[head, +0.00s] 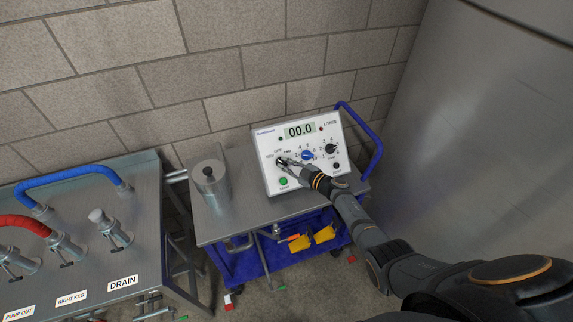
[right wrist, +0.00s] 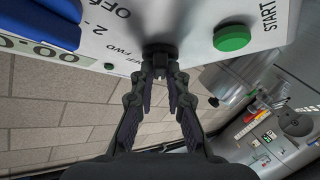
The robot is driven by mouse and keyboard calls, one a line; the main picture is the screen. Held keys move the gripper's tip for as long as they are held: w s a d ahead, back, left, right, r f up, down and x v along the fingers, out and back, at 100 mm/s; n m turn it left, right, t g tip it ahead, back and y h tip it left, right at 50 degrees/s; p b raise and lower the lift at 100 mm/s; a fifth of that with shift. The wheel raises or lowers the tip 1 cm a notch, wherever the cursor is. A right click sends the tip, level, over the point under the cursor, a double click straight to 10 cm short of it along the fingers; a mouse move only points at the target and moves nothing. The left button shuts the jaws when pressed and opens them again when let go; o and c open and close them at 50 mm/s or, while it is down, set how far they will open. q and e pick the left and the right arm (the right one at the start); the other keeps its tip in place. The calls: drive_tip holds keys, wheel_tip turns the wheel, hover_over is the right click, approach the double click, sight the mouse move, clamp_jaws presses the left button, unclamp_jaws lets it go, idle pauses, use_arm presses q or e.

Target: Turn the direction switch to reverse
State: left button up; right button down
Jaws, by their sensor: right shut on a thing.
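The control box (head: 262,143) is white with a lit display reading 00.0, and it stands on the steel trolley. The direction switch (head: 281,161) is a small black knob at its left, with OFF and FWD marked around it. It also shows in the right wrist view (right wrist: 159,48). My right gripper (head: 286,163) reaches in from the right, its fingertips (right wrist: 160,68) closed on the switch. The fingers partly cover the knob, and I cannot tell which mark it points to. My left gripper is not in view.
A green START button (head: 283,181) sits just below the switch. A blue knob (head: 308,155) and a black knob (head: 331,148) are to its right. A steel canister (head: 209,184) stands left of the box. A bench with hoses (head: 68,174) is at the left.

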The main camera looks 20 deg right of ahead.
drive_tip(key=c, duration=1.3)
unclamp_jaws()
drive_tip(key=shift+c, duration=0.2)
drive_tip(key=v, duration=1.2)
